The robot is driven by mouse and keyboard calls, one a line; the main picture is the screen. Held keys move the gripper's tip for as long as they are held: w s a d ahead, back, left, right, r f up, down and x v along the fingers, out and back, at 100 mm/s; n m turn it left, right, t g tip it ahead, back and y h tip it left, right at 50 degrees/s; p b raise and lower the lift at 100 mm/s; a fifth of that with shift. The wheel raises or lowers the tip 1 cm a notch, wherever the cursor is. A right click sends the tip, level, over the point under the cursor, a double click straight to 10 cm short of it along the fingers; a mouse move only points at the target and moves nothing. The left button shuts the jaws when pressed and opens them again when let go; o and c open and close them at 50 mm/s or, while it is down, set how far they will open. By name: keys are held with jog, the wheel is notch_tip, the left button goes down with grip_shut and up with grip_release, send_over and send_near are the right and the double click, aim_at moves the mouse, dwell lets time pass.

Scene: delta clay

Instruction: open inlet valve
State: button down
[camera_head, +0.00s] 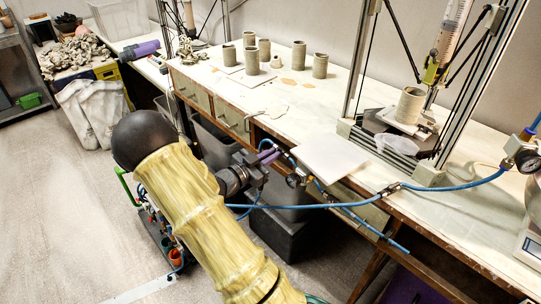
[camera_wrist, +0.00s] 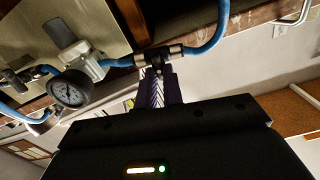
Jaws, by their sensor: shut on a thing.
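The inlet valve (camera_wrist: 163,54) is a dark metal fitting with blue hose on both sides, in the upper middle of the wrist view. My gripper (camera_wrist: 164,88) reaches up to it from below. Its purple fingers are close together, shut on the lower part of the valve, probably its handle. The fingers hide most of that part, so the handle's angle cannot be told. In the head view my gripper (camera_head: 268,156) is at the table's front edge, beside a pressure gauge (camera_head: 294,180). The valve is too small to make out there.
The pressure gauge (camera_wrist: 70,88) and a regulator are left of my fingers in the wrist view. Blue hose (camera_head: 340,205) runs along the table front. The table (camera_head: 290,118) bears several clay cylinders. A metal frame (camera_head: 355,65) stands on it. Dark bins are below; open floor is left.

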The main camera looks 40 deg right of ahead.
jog(key=shift+r+n, duration=0.1)
jog(key=shift+n, duration=0.3)
jog(key=shift+n+t+y+p, duration=0.65)
jog(key=shift+n+p, duration=1.85)
jog(key=shift+n, duration=0.85)
jog(key=shift+n+t+y+p, duration=0.55)
jog(key=shift+n+t+p, duration=0.2)
jog(key=shift+n+p, duration=2.15)
jog(key=shift+n+t+y+p, duration=0.65)
jog(key=shift+n+p, duration=1.4)
jog(key=shift+n, duration=1.7)
jog(key=c, duration=1.5)
grip_release()
jog(key=shift+c, duration=0.2)
